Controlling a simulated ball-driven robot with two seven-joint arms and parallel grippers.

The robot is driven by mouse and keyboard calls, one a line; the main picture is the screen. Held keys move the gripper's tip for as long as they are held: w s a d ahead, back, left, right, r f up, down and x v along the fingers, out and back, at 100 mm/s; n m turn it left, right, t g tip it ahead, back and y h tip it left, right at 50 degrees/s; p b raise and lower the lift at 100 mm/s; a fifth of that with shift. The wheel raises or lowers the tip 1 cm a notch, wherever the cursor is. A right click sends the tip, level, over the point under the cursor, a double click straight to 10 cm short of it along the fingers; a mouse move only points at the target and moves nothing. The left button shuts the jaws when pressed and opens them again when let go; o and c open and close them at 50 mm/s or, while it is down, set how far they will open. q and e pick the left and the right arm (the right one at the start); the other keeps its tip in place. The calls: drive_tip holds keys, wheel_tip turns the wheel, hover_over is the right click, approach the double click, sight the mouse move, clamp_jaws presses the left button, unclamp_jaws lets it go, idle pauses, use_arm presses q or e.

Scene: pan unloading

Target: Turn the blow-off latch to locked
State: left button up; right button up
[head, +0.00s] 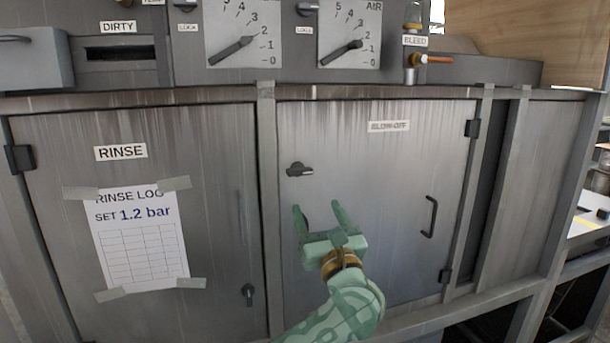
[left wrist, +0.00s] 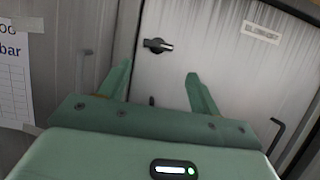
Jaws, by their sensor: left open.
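The blow-off latch (head: 299,169) is a small dark turn handle at the upper left of the right-hand door (head: 390,180), below and left of the faded BLOW-OFF label (head: 389,127). Its grip lies about horizontal, pointing right. It also shows in the left wrist view (left wrist: 158,45), above and between my fingers. My left gripper (head: 323,217) is open and empty, in front of the door and below the latch, apart from it. The gripper also shows in the left wrist view (left wrist: 160,85). My right gripper is in neither view.
A dark pull handle (head: 430,217) is at the door's right side. The RINSE door (head: 215,150) on the left has its own latch (head: 248,293) and a taped rinse log (head: 139,240). Gauges (head: 349,45) and a BLEED valve (head: 415,60) sit above.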

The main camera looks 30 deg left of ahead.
sight(301, 174)
use_arm(q)
drive_tip(key=x, duration=1.2)
drive_tip(key=shift+s, duration=0.1)
drive_tip(key=shift+c, duration=0.3)
drive_tip(key=c, duration=0.6)
